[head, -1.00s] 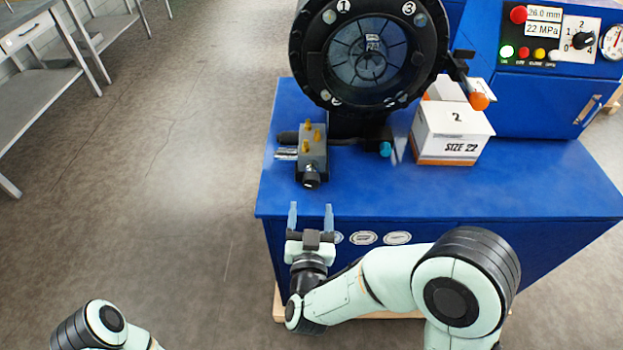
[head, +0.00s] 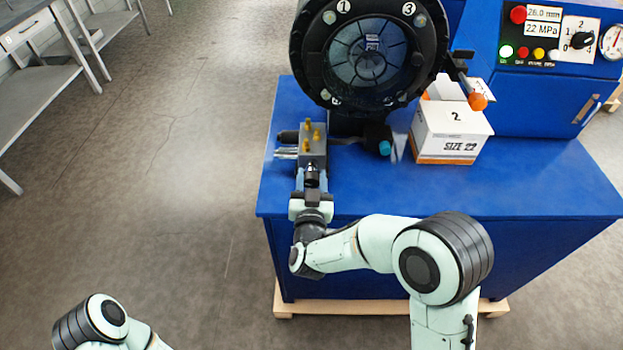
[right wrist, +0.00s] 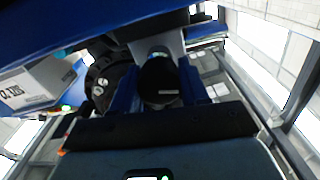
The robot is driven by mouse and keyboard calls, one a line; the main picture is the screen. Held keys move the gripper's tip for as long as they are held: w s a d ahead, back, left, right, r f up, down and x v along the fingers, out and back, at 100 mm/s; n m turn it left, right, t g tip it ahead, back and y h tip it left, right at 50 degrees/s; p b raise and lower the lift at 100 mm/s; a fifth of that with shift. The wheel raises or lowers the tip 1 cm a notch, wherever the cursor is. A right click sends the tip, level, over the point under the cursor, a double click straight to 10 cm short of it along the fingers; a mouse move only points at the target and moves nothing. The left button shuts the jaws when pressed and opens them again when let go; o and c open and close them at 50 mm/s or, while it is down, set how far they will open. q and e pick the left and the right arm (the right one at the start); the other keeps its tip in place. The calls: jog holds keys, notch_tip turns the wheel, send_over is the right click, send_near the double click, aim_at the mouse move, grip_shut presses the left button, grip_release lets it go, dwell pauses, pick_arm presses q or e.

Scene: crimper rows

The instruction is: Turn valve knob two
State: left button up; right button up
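A grey valve block (head: 312,146) with brass-coloured fittings on top stands near the left edge of the blue bench. A black knob (head: 312,172) sticks out of its front side. My right gripper (head: 312,184) is at this knob, one finger on each side. In the right wrist view the black knob (right wrist: 160,80) sits between the two blue fingers (right wrist: 160,95). The fingers look spread, with narrow gaps beside the knob; contact is not clear. Of my left arm only a link shows at the bottom left; its gripper is out of view.
The round black crimper head (head: 368,50) rises behind the valve block. A white box marked 2 (head: 452,130) stands to its right, near an orange ball-ended lever (head: 477,101). A control panel (head: 560,35) is at the back right. The bench's front right top (head: 540,190) is clear.

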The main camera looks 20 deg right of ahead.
jog(key=c, duration=0.4)
jog(key=n+p, duration=0.1)
jog(key=n, duration=0.3)
jog(key=shift+n, duration=0.3)
jog(key=o, duration=1.1)
jog(key=b+v, duration=0.1)
jog(key=v, duration=1.2)
jog(key=shift+s+a+r, duration=0.1)
jog(key=shift+s, duration=0.1)
